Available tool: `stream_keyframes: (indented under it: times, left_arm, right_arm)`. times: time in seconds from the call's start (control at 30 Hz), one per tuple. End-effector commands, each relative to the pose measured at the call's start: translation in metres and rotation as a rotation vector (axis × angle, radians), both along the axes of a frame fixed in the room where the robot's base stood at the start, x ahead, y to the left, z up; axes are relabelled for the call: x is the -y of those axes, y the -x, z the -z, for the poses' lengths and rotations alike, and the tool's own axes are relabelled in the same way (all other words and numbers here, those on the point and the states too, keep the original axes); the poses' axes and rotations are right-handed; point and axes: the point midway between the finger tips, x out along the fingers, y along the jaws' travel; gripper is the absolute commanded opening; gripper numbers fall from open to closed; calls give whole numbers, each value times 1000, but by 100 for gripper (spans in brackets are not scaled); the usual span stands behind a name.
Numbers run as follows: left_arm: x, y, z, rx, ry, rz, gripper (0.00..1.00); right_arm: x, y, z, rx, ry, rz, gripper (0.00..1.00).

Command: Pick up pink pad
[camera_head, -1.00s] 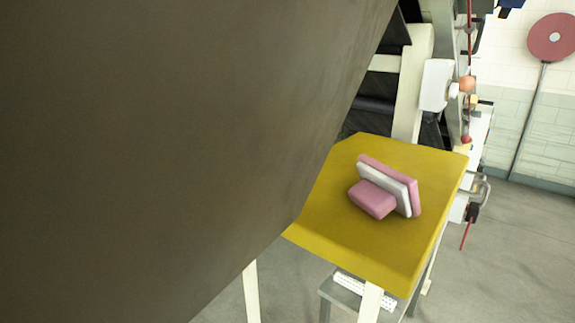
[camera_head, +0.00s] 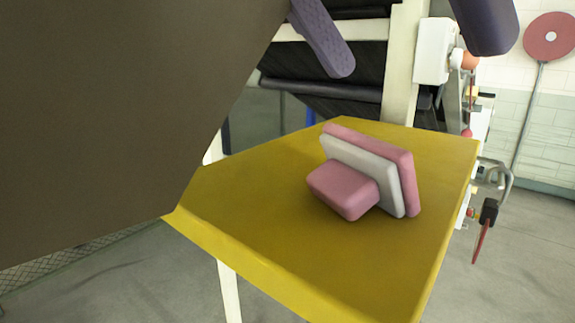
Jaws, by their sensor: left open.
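On a yellow-topped table stands a pink and white stack of pads. A smaller pink pad (camera_head: 342,189) is in front, a white pad (camera_head: 362,168) is in the middle, and a larger pink pad (camera_head: 408,180) is behind. They seem to touch one another and lean a little. I cannot tell which pink one the task means. My left gripper (camera_head: 415,58) shows at the top as two dark purple fingers, wide apart and empty. It appears above and beyond the pads, clear of them. My right gripper is not in view.
The yellow table (camera_head: 260,205) has bare room left of the pads. A large dark brown surface (camera_head: 110,110) fills the left and hides what is behind it. A frame with black rollers (camera_head: 320,88) and a white box (camera_head: 434,50) stands behind the table.

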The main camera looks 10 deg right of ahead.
Motion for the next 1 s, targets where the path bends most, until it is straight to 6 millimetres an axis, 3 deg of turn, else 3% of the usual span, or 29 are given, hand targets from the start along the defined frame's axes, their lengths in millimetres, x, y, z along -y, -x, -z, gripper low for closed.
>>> stream_keyframes:
  times: [0.1,0.23,0.5,0.8,1.0]
  left_arm:
    - [-28,-17,9,99,-187,-34,100]
    - [-37,-24,17,129,-257,-50,100]
    - [-23,-27,53,126,-257,-49,100]
    - [-3,-37,90,125,-254,-48,100]
    - [2,-39,101,127,-253,-49,100]
  right_arm:
    - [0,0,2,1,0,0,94]
    - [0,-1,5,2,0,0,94]
    - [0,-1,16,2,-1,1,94]
    - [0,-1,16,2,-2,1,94]
    - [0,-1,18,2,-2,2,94]
